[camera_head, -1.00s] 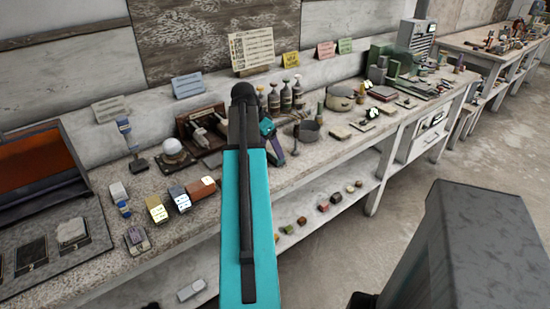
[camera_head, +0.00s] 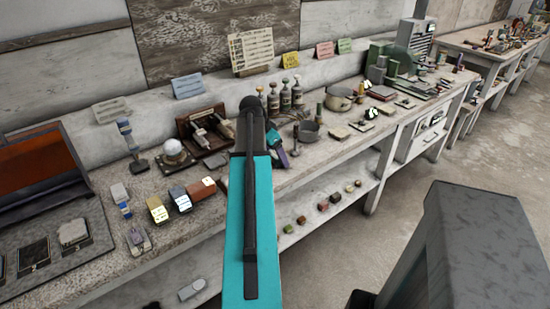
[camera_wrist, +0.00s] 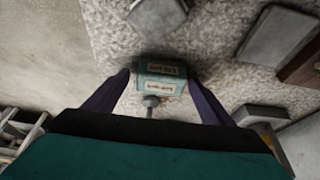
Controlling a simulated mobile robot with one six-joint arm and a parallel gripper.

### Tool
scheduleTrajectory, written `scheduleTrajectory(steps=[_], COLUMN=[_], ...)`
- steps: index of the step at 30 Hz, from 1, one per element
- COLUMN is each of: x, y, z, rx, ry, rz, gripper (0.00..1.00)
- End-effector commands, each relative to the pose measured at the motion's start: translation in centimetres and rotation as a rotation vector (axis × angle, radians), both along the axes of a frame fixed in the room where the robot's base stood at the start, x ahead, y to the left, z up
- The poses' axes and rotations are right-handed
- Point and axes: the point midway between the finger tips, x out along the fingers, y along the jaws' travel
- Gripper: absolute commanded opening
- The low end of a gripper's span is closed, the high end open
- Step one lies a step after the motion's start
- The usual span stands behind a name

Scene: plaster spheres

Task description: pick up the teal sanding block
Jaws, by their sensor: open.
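The teal sanding block (camera_wrist: 162,70) shows in the wrist view as a small pale-teal block with two cream labels. It lies between the spread tips of my gripper (camera_wrist: 157,80), whose dark purple fingers stand on either side of it. Small gaps seem to remain, but I cannot tell whether either finger touches it. A small grey knobbed part (camera_wrist: 151,103) shows just below the block. In the head view, my gripper (camera_head: 277,146) is partly hidden behind my arm at the bench, and I cannot make out the block there.
In the wrist view, a grey block (camera_wrist: 157,14) lies above, a grey slab (camera_wrist: 276,32) upper right, and a dark block (camera_wrist: 260,115) lower right.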

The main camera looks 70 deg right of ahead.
Motion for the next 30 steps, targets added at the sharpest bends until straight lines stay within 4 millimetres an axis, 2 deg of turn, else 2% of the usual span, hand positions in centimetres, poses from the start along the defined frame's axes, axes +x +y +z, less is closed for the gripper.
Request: scheduleTrajectory(steps=[16, 17, 24, 25, 30], x=[0.05, 0.06, 0.08, 0.08, 0.09], y=[0.0, 0.0, 0.01, 0.01, 0.01], z=[-0.07, -0.07, -0.06, -0.06, -0.06], rx=[0.0, 0.0, 0.0, 0.0, 0.0], ry=[0.0, 0.0, 0.0, 0.0, 0.0], rz=[0.001, 0.001, 0.001, 0.001, 0.001], gripper=[0.77, 0.75, 0.34, 0.32, 0.32])
